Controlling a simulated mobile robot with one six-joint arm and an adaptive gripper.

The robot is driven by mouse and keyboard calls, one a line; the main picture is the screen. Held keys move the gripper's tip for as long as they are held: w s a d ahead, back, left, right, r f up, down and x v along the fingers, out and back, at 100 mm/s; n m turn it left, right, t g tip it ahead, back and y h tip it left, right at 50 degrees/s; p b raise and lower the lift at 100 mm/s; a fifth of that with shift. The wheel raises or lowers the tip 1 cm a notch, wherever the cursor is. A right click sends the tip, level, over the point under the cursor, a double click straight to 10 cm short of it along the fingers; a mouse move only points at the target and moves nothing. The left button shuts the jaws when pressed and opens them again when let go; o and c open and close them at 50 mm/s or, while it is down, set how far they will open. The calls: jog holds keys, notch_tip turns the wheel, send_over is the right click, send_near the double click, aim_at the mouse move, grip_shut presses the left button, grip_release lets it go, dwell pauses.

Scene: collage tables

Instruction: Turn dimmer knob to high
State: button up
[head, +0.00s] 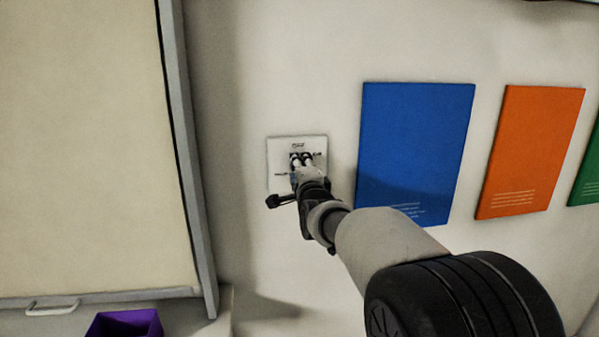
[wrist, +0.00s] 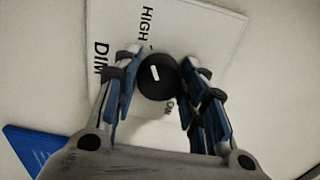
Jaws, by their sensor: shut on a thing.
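The dimmer plate (head: 283,150) is a pale square on the wall, left of the blue panel. In the wrist view the plate (wrist: 205,30) shows the words HIGH and DIM and part of another label. The black round dimmer knob (wrist: 158,76) has a white pointer line, which lies slanted in the wrist view. My gripper (wrist: 155,85) has its two blue-padded fingers on either side of the knob, shut on it. In the head view my gripper (head: 302,160) covers the middle of the plate and hides most of the knob.
A blue panel (head: 415,140) hangs close to the right of the plate, with an orange panel (head: 530,150) and a green panel (head: 588,170) beyond. A framed board (head: 80,150) stands at left. A purple container (head: 125,325) sits below it. Bare wall surrounds the plate.

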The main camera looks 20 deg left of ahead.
jog(key=o, duration=1.1)
jog(key=shift+c, duration=0.2)
jog(key=v, duration=1.2)
